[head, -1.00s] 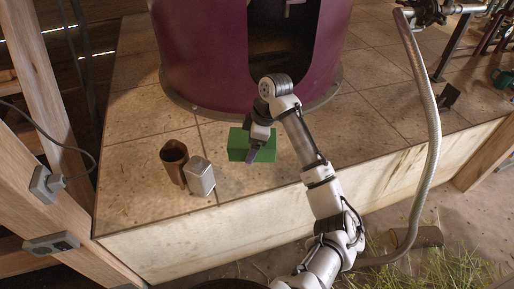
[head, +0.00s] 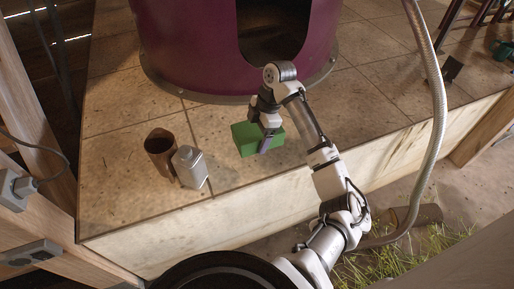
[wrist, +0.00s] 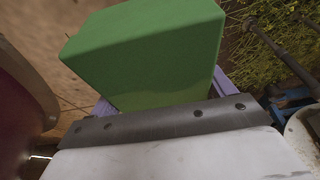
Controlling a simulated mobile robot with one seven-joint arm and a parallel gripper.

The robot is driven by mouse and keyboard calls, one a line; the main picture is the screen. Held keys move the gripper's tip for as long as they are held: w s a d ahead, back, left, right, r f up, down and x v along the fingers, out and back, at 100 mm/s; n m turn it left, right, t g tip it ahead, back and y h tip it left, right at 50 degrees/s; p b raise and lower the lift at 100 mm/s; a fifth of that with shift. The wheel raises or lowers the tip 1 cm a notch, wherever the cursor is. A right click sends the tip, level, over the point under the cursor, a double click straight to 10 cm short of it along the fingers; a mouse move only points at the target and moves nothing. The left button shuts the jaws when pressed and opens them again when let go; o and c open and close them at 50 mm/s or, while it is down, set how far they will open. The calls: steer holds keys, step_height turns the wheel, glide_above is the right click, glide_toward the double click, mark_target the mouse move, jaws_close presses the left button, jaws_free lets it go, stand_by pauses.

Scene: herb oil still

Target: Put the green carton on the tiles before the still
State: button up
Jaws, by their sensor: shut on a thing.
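The green carton (head: 247,139) is over the tiles (head: 118,158) in front of the maroon still (head: 193,45). My gripper (head: 266,140) is shut on the carton, with a finger across its near side. In the wrist view the carton (wrist: 150,50) fills the upper middle, between the purple-grey fingers. I cannot tell whether the carton's underside touches the tiles; its base is partly hidden by the gripper.
A brown open cup (head: 160,147) and a silver canister (head: 190,168) stand on the tiles left of the carton. A ribbed metal hose (head: 434,110) hangs to the right. The platform's front edge is close below the carton.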

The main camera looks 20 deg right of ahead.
steer(key=shift+f, duration=3.25)
steer(key=shift+f, duration=0.2)
steer(key=o, duration=1.1)
steer(key=v, duration=1.2)
steer(key=shift+r, duration=0.2)
